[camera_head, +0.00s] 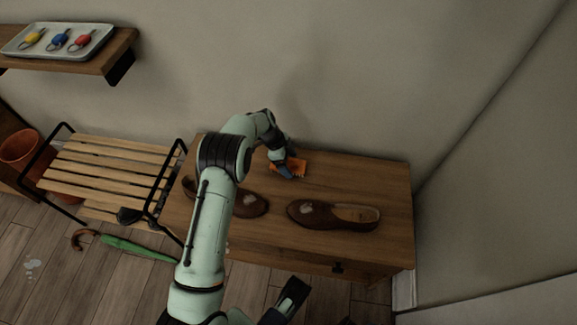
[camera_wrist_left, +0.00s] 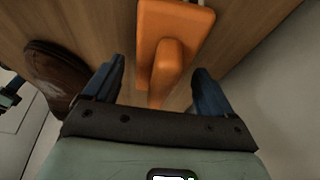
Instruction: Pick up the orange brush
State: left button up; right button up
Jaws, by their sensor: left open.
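The orange brush (camera_head: 298,166) lies on the wooden cabinet top (camera_head: 370,180), near its back edge. My left gripper (camera_head: 286,169) is down at the brush and partly covers it in the head view. In the left wrist view, the orange brush (camera_wrist_left: 172,35) shows a flat block with a raised handle pointing toward me. The two blue fingers of the left gripper (camera_wrist_left: 158,88) are open, one on each side of the handle, with gaps to it. My right gripper (camera_head: 290,298) is low in the head view, in front of the cabinet; its jaws are unclear.
Two brown shoes (camera_head: 335,214) lie on the cabinet in front of the brush; my left arm partly hides the left one. A slatted bench (camera_head: 105,170) stands left, with a green umbrella (camera_head: 135,248) on the floor. A wall shelf holds a tray (camera_head: 88,48) of keys.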

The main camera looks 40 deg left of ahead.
aim_at(290, 159)
pick_arm(q)
jog(key=shift+w+d+f, duration=0.15)
jog(key=shift+f, duration=0.4)
jog(key=c, duration=1.2)
pick_arm(e)
jog(key=shift+w+f, duration=0.1)
jog(key=shift+w, duration=0.05)
pick_arm(q)
jog(key=shift+r, duration=0.15)
notch_tip(290, 159, up, 20)
jog(key=p, duration=0.3)
pick_arm(e)
jog(key=s+a+r+g, duration=0.1)
jog(key=s+a+r, duration=0.1)
jog(key=s+r, duration=0.2)
jog(key=shift+s+a+g+y, duration=0.3)
jog(key=shift+s+g+y, duration=0.1)
jog(key=shift+s, duration=0.3)
